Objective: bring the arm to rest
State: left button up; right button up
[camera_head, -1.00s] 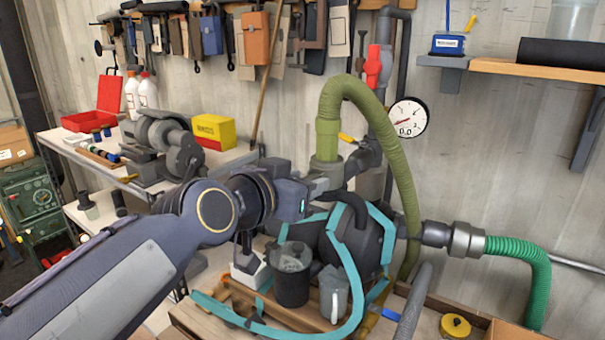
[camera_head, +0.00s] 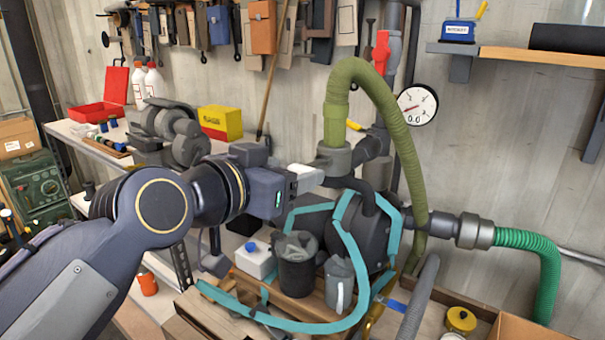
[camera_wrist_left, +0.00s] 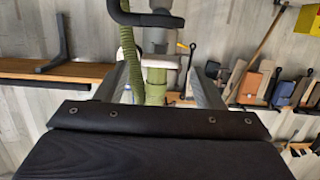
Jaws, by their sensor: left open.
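My left gripper (camera_head: 308,176) reaches in from the left and is open, with nothing seen in it. Its tip overlaps the area just left of the grey pipe fitting (camera_head: 334,160) under the olive hose (camera_head: 352,75); I cannot tell whether they touch. In the left wrist view, the two fingers of my left gripper (camera_wrist_left: 165,92) stand apart on either side of the pipe and olive hose (camera_wrist_left: 155,78). My right gripper is not in view.
Below my left gripper stand a dark pump (camera_head: 365,228) with teal straps, a black cup (camera_head: 297,275) and a grey jug (camera_head: 339,282). A bench with a yellow box (camera_head: 221,122) is behind the arm. A pressure gauge (camera_head: 417,105) is further right.

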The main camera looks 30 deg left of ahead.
pick_arm(q)
jog(key=shift+v, duration=0.85)
